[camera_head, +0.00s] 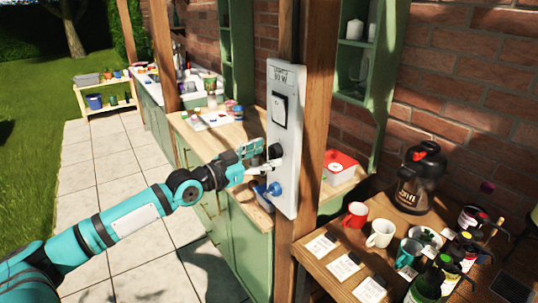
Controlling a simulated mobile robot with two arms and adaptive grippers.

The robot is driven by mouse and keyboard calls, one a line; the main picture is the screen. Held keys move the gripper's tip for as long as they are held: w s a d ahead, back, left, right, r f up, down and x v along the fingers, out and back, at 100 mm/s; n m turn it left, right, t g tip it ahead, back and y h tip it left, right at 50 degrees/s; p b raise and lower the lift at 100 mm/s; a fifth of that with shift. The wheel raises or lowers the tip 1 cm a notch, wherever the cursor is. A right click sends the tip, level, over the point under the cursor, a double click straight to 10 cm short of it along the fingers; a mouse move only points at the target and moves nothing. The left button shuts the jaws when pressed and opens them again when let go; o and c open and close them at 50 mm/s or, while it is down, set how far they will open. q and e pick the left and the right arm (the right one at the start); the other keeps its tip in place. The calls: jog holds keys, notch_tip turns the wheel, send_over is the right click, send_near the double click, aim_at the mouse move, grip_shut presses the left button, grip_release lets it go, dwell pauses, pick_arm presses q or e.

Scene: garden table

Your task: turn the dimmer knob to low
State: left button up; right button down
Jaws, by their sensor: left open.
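A white control panel (288,185) is fixed upright on a wooden post. My left gripper (264,161) is open in front of the panel. Its fingertips are close to the black knob and above the blue knob; I cannot tell if they touch. My right gripper is not in view.
A table at the right holds a black coffee jug (421,178), a red mug (356,215), a white mug (380,233), bottles and cards. A red-and-white box (340,168) sits behind the post. Green cabinets with a wooden counter stand behind my arm. Paving at the left is clear.

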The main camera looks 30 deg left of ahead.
pick_arm(q)
jog(key=shift+x, duration=0.8)
jog(key=shift+d, duration=0.1)
jog(key=shift+c, duration=0.3)
jog(key=c, duration=1.1)
